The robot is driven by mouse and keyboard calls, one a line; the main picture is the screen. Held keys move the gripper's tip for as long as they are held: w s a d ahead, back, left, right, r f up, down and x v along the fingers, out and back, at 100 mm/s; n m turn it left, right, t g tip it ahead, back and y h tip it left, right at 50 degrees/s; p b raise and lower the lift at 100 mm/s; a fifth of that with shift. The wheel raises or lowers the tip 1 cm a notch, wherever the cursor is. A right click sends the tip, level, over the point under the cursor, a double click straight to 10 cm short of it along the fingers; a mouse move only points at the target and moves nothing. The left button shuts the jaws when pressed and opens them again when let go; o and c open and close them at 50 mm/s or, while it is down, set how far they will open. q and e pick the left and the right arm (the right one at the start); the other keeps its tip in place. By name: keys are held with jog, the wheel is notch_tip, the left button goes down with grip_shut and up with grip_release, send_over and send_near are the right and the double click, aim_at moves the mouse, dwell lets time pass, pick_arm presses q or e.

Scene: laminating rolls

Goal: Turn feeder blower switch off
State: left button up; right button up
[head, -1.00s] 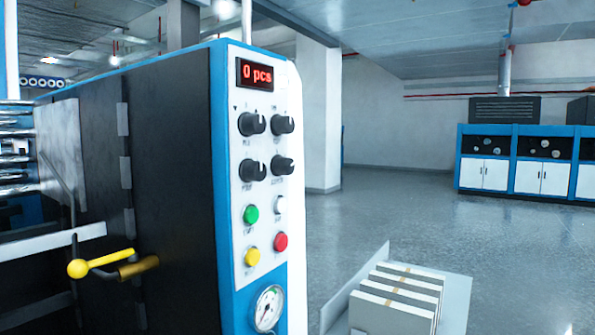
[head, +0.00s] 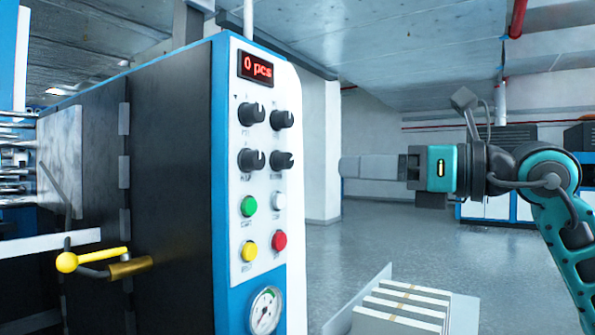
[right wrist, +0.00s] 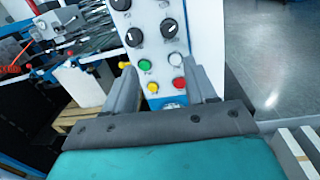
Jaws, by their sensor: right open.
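The control panel (head: 268,210) is the white face of a blue and black machine. It carries black rotary knobs in two rows: upper left (head: 250,114), upper right (head: 281,119), lower left (head: 250,160) and lower right (head: 282,160). Their labels are too small to read, so I cannot tell which is the feeder blower switch. My right gripper (head: 348,168) is open and empty, to the right of the panel and apart from it. In the right wrist view, its fingers (right wrist: 160,68) frame the panel's buttons, with the lower knobs (right wrist: 134,37) beyond. My left gripper is not in view.
Below the knobs are green (head: 248,206), white (head: 279,202), yellow (head: 249,251) and red (head: 279,240) buttons and a gauge (head: 265,310). A yellow-knobbed lever (head: 67,262) sticks out at left. Stacked bundles (head: 400,304) lie on a tray at lower right.

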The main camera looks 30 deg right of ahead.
jog(key=h, duration=0.1)
jog(key=p, duration=0.5)
send_near(289, 162)
jog(key=x, duration=0.4)
jog(key=shift+w+a+r+p, duration=0.1)
jog(key=shift+w+a+p, duration=0.05)
jog(key=shift+w+p, duration=0.25)
jog(key=shift+w+a+r+p, duration=0.1)
jog(key=shift+w+r+p, duration=0.05)
jog(key=shift+w+p, duration=0.2)
jog(key=shift+w+a+p, duration=0.25)
jog(key=shift+w+p, duration=0.4)
jog(key=shift+w, duration=0.05)
jog(key=shift+w+a+f+p, duration=0.25)
jog(key=shift+w+a+p, duration=0.15)
jog(key=shift+w, duration=0.25)
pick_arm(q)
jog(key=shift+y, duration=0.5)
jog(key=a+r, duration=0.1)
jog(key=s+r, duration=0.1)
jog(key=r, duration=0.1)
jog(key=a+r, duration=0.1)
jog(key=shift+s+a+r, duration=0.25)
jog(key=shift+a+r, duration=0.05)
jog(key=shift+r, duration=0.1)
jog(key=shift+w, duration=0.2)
pick_arm(e)
grip_shut()
